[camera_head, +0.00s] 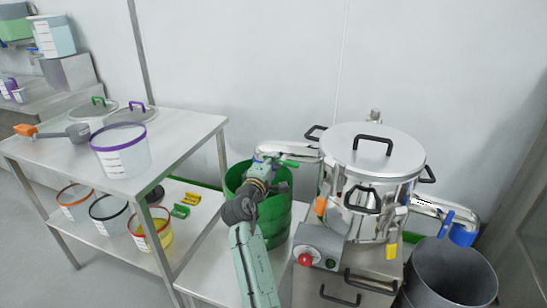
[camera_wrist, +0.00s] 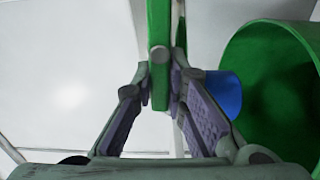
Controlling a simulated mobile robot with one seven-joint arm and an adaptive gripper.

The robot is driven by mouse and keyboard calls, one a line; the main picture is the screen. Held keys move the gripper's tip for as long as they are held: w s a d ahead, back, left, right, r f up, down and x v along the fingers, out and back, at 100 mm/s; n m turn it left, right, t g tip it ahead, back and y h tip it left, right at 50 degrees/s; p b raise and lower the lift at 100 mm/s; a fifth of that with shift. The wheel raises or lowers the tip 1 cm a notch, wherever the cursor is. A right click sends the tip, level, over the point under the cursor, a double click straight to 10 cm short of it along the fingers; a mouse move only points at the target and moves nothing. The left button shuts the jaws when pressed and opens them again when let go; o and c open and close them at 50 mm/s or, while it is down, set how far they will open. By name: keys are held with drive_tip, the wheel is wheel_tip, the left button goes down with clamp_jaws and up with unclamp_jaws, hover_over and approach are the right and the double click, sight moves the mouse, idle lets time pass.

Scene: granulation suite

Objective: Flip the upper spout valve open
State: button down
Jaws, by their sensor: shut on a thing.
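The upper spout (camera_head: 290,151) sticks out to the left from the steel granulator (camera_head: 372,165). Its valve has a green handle (camera_head: 288,163), which also shows upright in the wrist view (camera_wrist: 159,30). My gripper (camera_wrist: 159,75) is shut on this green handle, one finger on each side. In the head view my gripper (camera_head: 268,160) is at the spout's outer end, above the green bucket, and hides part of the valve. A blue part (camera_wrist: 226,92) shows behind my right finger in the wrist view.
The green bucket (camera_head: 278,216) stands under the spout; its wall is close on the right in the wrist view (camera_wrist: 240,55). The lower spout (camera_head: 425,206) with a blue handle points right over a grey bin (camera_head: 450,282). A steel table (camera_head: 185,125) with tubs is at left.

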idle(0.4)
drive_tip(key=c, duration=1.6)
unclamp_jaws()
drive_tip(key=v, duration=1.2)
drive_tip(key=shift+a+r, duration=0.1)
